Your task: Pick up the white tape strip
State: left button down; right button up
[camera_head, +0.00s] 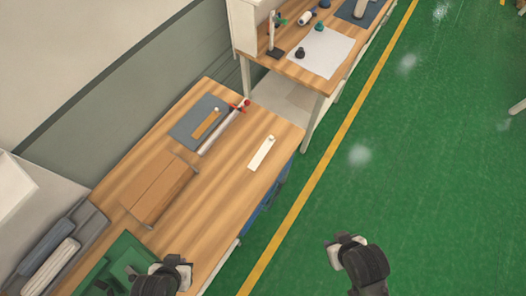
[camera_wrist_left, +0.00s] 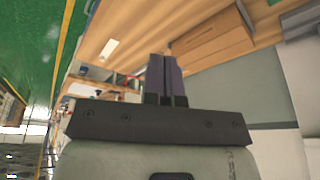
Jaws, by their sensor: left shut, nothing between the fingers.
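The white tape strip (camera_head: 262,152) lies flat on the wooden table, near its right edge. It also shows as a small pale strip in the left wrist view (camera_wrist_left: 109,48). My left gripper (camera_head: 180,268) is at the bottom of the head view, by the near end of the table, well apart from the strip. Its fingers (camera_wrist_left: 165,78) are shut with nothing between them. My right gripper (camera_head: 338,250) is over the green floor, right of the table and away from the strip. Its fingers are too small to tell open or shut.
A cardboard box (camera_head: 160,190) lies left of the strip. A dark mat (camera_head: 187,131) and a silver roll (camera_head: 218,132) lie behind it. A green tray (camera_head: 118,262) is near my left gripper. A second table (camera_head: 345,68) stands at the back. Bare wood surrounds the strip.

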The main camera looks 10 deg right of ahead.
pick_arm(q)
jog(key=c, duration=1.8)
grip_release()
jog(key=o, duration=0.9)
